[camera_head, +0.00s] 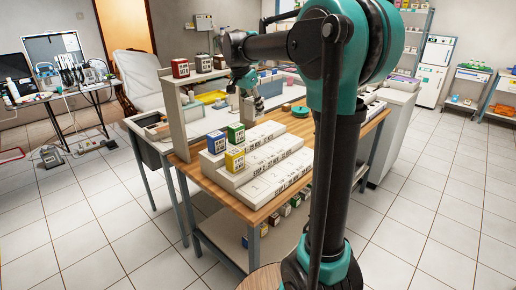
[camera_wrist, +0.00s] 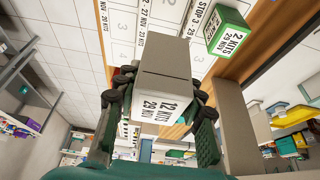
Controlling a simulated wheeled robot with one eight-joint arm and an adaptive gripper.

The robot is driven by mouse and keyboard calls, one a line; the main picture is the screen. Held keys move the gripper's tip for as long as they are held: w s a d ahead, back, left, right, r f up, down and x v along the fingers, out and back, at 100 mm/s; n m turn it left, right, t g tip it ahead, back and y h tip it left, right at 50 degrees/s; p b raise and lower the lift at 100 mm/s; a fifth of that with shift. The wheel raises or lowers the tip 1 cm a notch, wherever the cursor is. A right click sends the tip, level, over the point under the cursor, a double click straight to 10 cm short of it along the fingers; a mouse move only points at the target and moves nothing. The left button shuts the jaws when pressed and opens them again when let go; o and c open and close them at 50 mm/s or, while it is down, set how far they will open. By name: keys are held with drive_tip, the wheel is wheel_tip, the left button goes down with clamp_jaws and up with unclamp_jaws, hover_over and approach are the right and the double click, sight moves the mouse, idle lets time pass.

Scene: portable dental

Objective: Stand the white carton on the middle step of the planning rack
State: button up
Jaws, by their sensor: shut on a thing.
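The white carton (camera_wrist: 165,88), labelled 12 KITS 29 NOV, is between the fingers of my gripper (camera_wrist: 161,92) in the wrist view. The fingers press on its two sides. In the head view my gripper (camera_head: 247,86) is beyond the planning rack (camera_head: 268,160), above the table's far part. The rack is white and stepped, with printed date cells. A blue carton (camera_head: 216,143) and a green carton (camera_head: 236,133) stand on its upper step at the left. A yellow carton (camera_head: 235,159) stands lower, seemingly on the middle step's left end. The rest of that step looks bare.
A grey upright post (camera_head: 177,120) with a shelf carrying several small cartons (camera_head: 180,68) rises at the rack's left. A green round object (camera_head: 299,111) lies on the wooden table (camera_head: 205,181) behind the rack. Several cartons sit on the lower shelf (camera_head: 222,232).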

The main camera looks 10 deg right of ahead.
wheel_tip(320, 180, down, 18)
idle(0.5)
drive_tip(key=shift+f, duration=0.1)
drive_tip(key=o, duration=0.9)
drive_tip(key=v, duration=1.2)
drive_tip(key=s+d+f+n, duration=0.2)
drive_tip(key=s+f, duration=0.1)
drive_tip(key=s, duration=0.2)
drive_tip(key=s+d+f+n+y, duration=0.1)
drive_tip(key=s+d+f+n, duration=0.1)
drive_tip(key=s+f, duration=0.2)
drive_tip(key=s+d+f+n+y, duration=0.1)
drive_tip(key=s+d+f, duration=0.1)
drive_tip(key=s, duration=0.3)
drive_tip(key=shift+s+d+f+n, duration=0.15)
drive_tip(key=shift+f+n, duration=0.05)
drive_tip(key=shift+f, duration=0.2)
drive_tip(key=shift+s+d+f+n, duration=0.15)
drive_tip(key=shift+d+f+n, duration=0.05)
drive_tip(key=shift+f, duration=0.2)
drive_tip(key=s+d+f+n+t+y, duration=0.1)
drive_tip(key=s+f+n, duration=0.4)
drive_tip(key=s+f, duration=0.4)
drive_tip(key=s, duration=0.4)
drive_tip(key=shift+y, duration=0.4)
drive_tip(key=shift+d+f, duration=0.1)
